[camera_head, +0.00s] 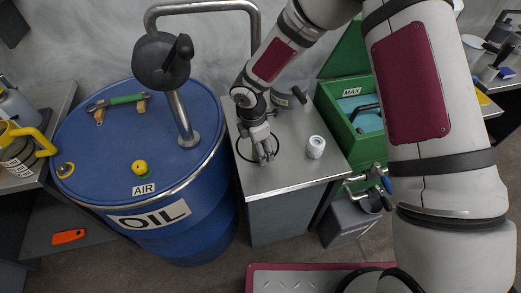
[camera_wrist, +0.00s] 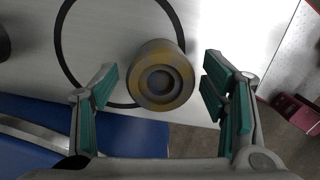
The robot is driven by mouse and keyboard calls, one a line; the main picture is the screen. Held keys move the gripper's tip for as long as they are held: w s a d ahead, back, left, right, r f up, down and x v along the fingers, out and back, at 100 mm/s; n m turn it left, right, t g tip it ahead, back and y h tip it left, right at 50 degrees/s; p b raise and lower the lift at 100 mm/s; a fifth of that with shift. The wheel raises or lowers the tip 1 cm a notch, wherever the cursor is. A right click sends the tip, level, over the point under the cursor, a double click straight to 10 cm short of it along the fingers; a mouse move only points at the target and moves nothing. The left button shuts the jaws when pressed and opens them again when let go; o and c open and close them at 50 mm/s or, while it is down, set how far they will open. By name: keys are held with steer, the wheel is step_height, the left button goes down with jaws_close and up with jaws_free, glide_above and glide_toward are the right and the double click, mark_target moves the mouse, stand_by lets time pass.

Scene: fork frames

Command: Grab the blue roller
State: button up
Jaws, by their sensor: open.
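My gripper (camera_head: 264,157) points down over the metal cabinet top, inside or just above a black ring mark. In the wrist view my gripper (camera_wrist: 160,90) is open, with green pads. A round grey cylinder with a yellowish worn rim and a central hole (camera_wrist: 160,78) lies between and slightly beyond the fingertips, apart from both. In the head view the gripper hides it. No thing shows clearly as a blue roller; the cylinder looks grey and yellow. A dark handle (camera_head: 366,109) lies by a light blue surface in the green box.
The metal cabinet top (camera_head: 300,178) also holds a white cylinder (camera_head: 316,147) and a grey canister (camera_head: 290,95). A blue oil drum (camera_head: 105,150) with a bent pipe stands left. The green box (camera_head: 370,150) stands right.

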steer(key=shift+d+f, duration=0.1)
steer(key=shift+f, duration=0.45)
steer(key=c, duration=1.3)
steer(key=shift+c, duration=0.2)
